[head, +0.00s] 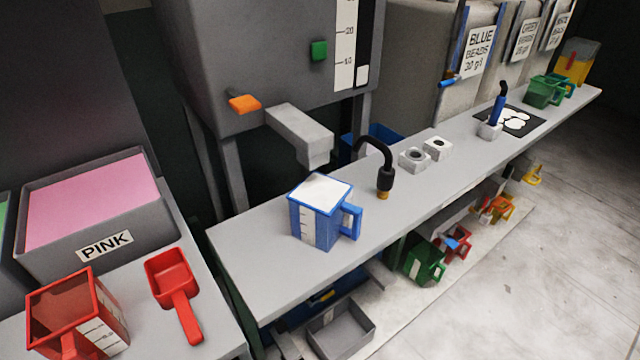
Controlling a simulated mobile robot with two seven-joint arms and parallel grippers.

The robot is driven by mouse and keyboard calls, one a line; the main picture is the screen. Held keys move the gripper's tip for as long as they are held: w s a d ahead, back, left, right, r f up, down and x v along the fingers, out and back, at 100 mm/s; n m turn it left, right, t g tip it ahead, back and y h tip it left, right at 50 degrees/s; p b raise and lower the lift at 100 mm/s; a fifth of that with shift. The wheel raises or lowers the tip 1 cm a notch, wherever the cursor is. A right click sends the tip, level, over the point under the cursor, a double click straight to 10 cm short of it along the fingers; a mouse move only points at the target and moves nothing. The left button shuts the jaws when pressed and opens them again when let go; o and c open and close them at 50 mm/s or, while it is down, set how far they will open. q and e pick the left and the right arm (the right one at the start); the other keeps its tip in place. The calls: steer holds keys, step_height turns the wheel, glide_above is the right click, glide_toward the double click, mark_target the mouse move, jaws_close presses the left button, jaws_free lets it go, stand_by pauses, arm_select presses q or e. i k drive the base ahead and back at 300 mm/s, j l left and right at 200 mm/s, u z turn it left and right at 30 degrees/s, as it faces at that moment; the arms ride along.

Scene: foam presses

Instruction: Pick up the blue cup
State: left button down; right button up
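The blue cup (312,224) stands upright on the long grey bench, near its left end. It is square, with white graduation marks on the side and a blue handle on its right. White material fills it close to the rim. Neither of my grippers is in view, and nothing is holding the cup.
A black curved hose (386,178) stands just right of the cup. A grey spout (300,138) juts out behind it. A red cup (70,318) and red scoop (172,283) are at lower left. The long bench (262,258) is clear left of the cup.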

mark_target(321, 207)
steer(key=z, duration=0.65)
steer(key=k+j+z, duration=0.1)
steer(key=z, duration=0.25)
steer(key=k+j+z, duration=0.15)
steer(key=z, duration=0.2)
steer(key=k+j+z, duration=0.15)
steer(key=z, duration=0.2)
